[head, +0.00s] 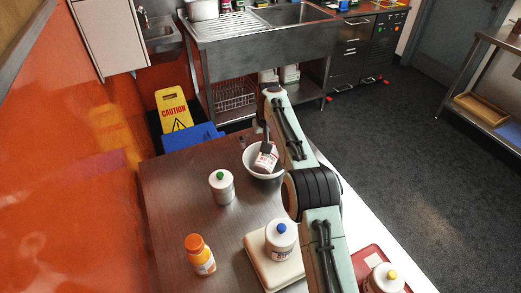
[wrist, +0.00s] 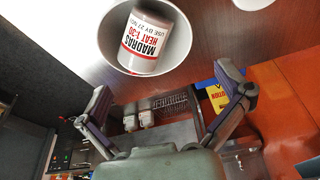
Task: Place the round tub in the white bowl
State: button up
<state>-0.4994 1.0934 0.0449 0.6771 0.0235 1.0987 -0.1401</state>
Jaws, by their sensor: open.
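The round tub (head: 266,158) is white with a red band and a printed label. It lies tilted inside the white bowl (head: 249,172), on the far part of the steel table. In the head view my arm's end is just above the bowl, and the fingers are partly hidden.
A green-topped canister (head: 222,189) and an orange-capped bottle (head: 201,258) stand left of my arm. A blue-topped canister (head: 281,241) stands on a pale slab (head: 262,268). A yellow-topped canister (head: 383,280) is by a red tray (head: 366,256). The table's left part is clear.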

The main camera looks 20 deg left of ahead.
jog(key=v, duration=0.7)
jog(key=shift+r, duration=0.2)
jog(key=s+d+r+m, duration=0.1)
jog(key=s+d+r, duration=0.2)
jog(key=s+d, duration=0.3)
jog(key=s+d+r+m+g+h, duration=0.1)
jog(key=s+d+r, duration=0.25)
jog(key=d, duration=0.35)
jog(key=s+d+r+m, duration=0.1)
jog(key=s+d+r, duration=0.1)
jog(key=s+d, duration=0.45)
jog(key=s+d+f+m+g, duration=0.1)
jog(key=s+d+f, duration=0.2)
jog(key=s, duration=0.7)
jog(key=s+d+f+m, duration=0.2)
jog(key=s+d+f, duration=0.2)
jog(key=s, duration=0.7)
jog(key=shift+s+d+g, duration=0.2)
jog(key=shift+g, duration=0.2)
